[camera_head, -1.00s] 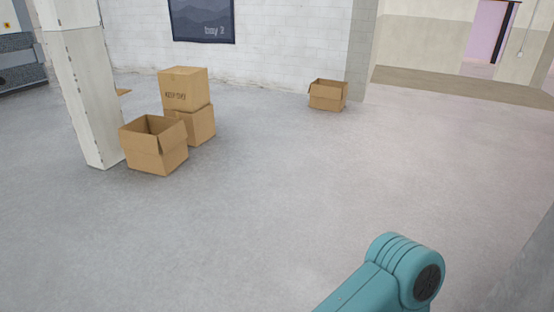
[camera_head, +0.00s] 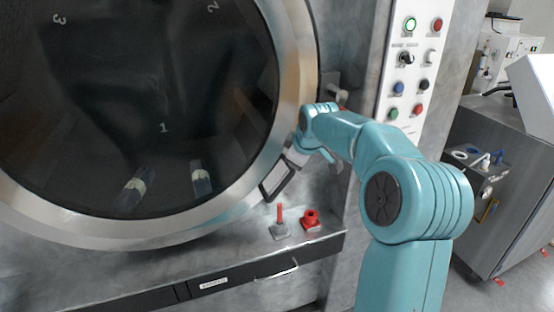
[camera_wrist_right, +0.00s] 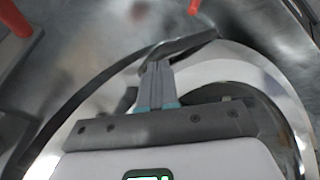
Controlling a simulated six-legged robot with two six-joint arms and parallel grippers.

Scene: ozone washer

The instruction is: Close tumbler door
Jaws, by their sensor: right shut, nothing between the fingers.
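The tumbler door (camera_head: 296,62) is a large round steel ring around a dark window, filling the left of the head view. Numbers and dark drum walls show through it. A rectangular loop handle (camera_head: 268,192) sits at its lower right rim. My right gripper (camera_head: 293,158) is at that handle, its fingers together with nothing between them. In the right wrist view the shut fingers (camera_wrist_right: 155,75) point at a dark angular bar, probably the handle; contact is unclear. I cannot tell whether the door is fully flush with the machine. My left gripper is not in view.
A control panel (camera_head: 409,70) with several buttons is right of the door. A small latch part (camera_head: 336,92) sticks out beside the rim. Below is a ledge (camera_head: 240,272) with a red-tipped lever (camera_head: 280,222) and a red knob (camera_head: 311,220). A steel cabinet (camera_head: 480,205) stands at right.

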